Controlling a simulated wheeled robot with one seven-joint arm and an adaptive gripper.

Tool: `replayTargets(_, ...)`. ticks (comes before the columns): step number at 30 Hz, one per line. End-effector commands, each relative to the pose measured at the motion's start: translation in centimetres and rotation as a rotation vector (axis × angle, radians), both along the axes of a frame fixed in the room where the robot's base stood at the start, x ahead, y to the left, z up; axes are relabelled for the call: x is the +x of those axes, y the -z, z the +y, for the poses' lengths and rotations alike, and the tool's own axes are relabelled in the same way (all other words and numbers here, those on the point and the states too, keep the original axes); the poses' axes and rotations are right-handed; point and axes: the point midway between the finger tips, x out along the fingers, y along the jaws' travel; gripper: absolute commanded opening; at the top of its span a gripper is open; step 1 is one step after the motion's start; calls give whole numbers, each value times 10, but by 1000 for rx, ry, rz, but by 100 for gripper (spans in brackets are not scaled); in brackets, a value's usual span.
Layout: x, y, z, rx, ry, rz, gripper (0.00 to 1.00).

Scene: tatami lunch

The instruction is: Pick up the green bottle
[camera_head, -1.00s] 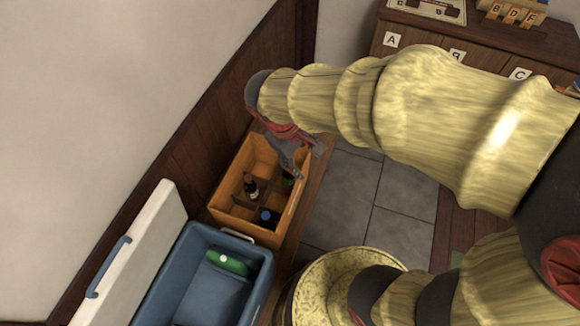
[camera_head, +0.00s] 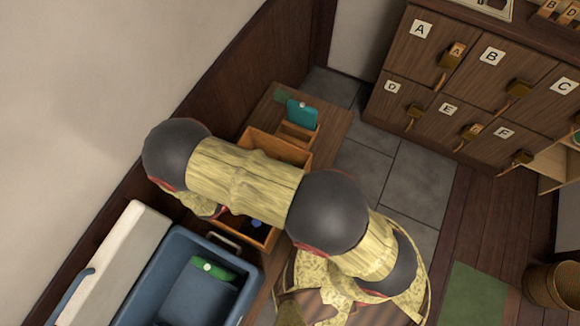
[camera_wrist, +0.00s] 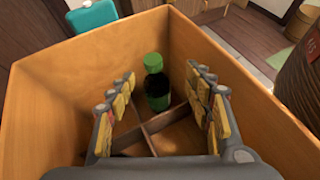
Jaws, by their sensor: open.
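A dark bottle with a bright green cap and neck, the green bottle (camera_wrist: 156,88), stands upright in a compartment of the wooden crate (camera_wrist: 62,75) in the wrist view. My gripper (camera_wrist: 160,76) is open and points down into the crate. Its fingers are on the left and right of the bottle in the picture, with gaps on both sides, and the bottle stands farther in beyond them. In the head view my arm covers much of the crate (camera_head: 272,148), and my gripper and this bottle are hidden.
Thin dividers (camera_wrist: 150,127) cross the crate floor, and its walls rise close around my fingers. A blue cooler (camera_head: 180,245) with a green item (camera_head: 212,268) inside stands beside the crate. A teal object (camera_head: 302,113) stands behind it. Lettered cabinets (camera_head: 450,85) are at the right.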

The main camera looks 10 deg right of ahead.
Motion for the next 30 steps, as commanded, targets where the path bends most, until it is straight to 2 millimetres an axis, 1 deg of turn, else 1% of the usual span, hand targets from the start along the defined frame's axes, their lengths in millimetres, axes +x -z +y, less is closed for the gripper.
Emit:
replayTargets(1, -3, 8, 1, -17, -27, 8, 52)
replayTargets(3, -5, 14, 1, -32, -48, 15, 52)
replayTargets(7, -2, 21, -3, -40, -60, 17, 52)
replayTargets(14, 8, 32, -21, -40, -58, 17, 52)
replayTargets(21, 29, 46, -43, -39, -55, 17, 52)
replayTargets(24, 34, 50, -52, -39, -56, 16, 52)
replayTargets(30, 37, 51, -56, -38, -58, 17, 52)
